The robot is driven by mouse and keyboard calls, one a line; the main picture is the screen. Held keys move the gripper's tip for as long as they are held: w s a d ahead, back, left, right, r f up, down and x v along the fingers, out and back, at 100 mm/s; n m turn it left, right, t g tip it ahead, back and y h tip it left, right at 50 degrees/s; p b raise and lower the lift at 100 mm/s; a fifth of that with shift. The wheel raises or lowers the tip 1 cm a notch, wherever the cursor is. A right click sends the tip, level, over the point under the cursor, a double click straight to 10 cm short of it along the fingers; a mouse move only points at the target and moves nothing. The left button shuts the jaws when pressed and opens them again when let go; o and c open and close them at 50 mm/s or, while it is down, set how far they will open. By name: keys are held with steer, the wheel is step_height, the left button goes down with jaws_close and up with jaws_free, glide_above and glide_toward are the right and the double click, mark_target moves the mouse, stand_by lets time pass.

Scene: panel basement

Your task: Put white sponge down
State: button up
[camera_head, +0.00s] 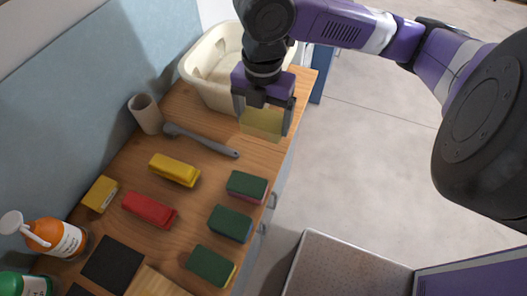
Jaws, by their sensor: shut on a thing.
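My gripper (264,115) is over the far right part of the wooden counter (190,107), close to its right edge. It is shut on a sponge (262,125), which looks pale yellow rather than white here. The sponge's broad side faces the camera between the two fingers. Its upper part is partly hidden by the gripper. I cannot tell whether its lower edge touches the counter.
A cream basin (203,83) stands behind my gripper. A grey brush (203,140) and a beige cup (146,113) are to the left. Green-topped sponges (230,223), a yellow brush (174,169), a red brush (149,209) and a spray bottle (57,238) stand nearer.

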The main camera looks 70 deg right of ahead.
mark_target(263, 160)
step_height(263, 160, down, 14)
steer(key=shift+r+p, duration=0.1)
steer(key=shift+p, duration=0.25)
steer(key=shift+f, duration=0.25)
steer(key=o, duration=0.8)
steer(key=shift+o, duration=0.5)
steer(key=shift+r, duration=0.1)
